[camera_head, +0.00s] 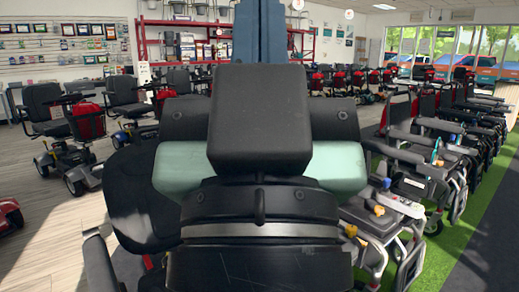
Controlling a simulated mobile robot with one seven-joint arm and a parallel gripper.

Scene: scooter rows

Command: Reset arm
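My own arm and body parts, black with pale green sections, fill the middle of the head view. The arm is folded close in front of the camera. My gripper cannot be made out in this view. Nothing held by it shows either.
Mobility scooters (70,130) stand at the left on a wood-look floor. A black seat (140,200) is close on the left, partly hidden by my body. Power chairs (385,225) and wheelchairs (440,140) line the right on a green strip (470,220). Red shelving (165,35) stands behind.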

